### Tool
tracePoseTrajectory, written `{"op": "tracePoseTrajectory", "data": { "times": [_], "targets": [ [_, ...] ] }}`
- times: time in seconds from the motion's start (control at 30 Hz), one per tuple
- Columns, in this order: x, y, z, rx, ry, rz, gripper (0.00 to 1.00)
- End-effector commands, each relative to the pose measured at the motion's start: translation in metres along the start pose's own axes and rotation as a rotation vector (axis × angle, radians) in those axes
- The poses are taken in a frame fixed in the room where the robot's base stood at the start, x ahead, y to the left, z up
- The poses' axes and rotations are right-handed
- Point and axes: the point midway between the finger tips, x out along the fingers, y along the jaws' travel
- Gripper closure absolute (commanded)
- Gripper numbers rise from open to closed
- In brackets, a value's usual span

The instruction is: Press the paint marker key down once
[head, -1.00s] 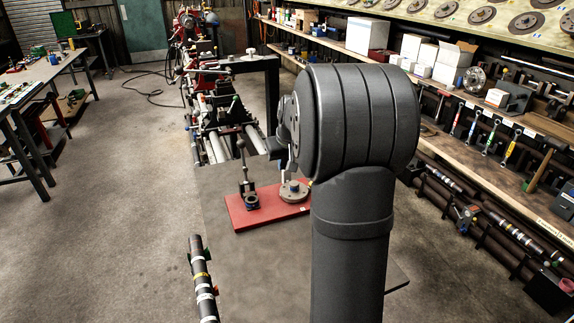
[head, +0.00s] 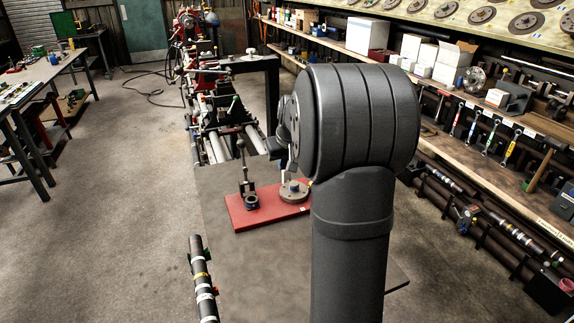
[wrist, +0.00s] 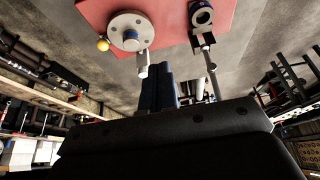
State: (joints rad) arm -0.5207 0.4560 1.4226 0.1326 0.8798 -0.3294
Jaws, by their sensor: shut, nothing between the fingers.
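A red board (head: 285,210) lies on the grey table. On it stand a round grey flange with a blue centre (head: 293,192) and a black upright fixture with a lever and ring base (head: 249,190). In the wrist view the flange (wrist: 131,32) has a pale pin-like piece (wrist: 142,62) beside it and a yellow ball (wrist: 103,45) at its edge. I cannot tell for certain which part is the paint marker key. My gripper (wrist: 158,72) is shut and empty, its dark fingers close to the pale piece; contact cannot be made out. In the head view my arm hides the fingers.
A dark shaft with coloured bands (head: 202,278) lies at the table's left. A lathe-like machine with rails (head: 215,110) stands behind the red board. Shelves with boxes and tools (head: 480,130) line the right wall. Bare tabletop lies in front of the board.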

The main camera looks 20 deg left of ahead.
Motion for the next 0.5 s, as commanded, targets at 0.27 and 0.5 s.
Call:
{"op": "tracePoseTrajectory", "data": {
  "times": [0.27,0.5],
  "targets": [
    [0.01,0.011,-0.029,0.153,0.081,-0.042,1.0],
    [0.025,0.043,-0.095,0.519,0.269,-0.153,1.0]
  ]
}}
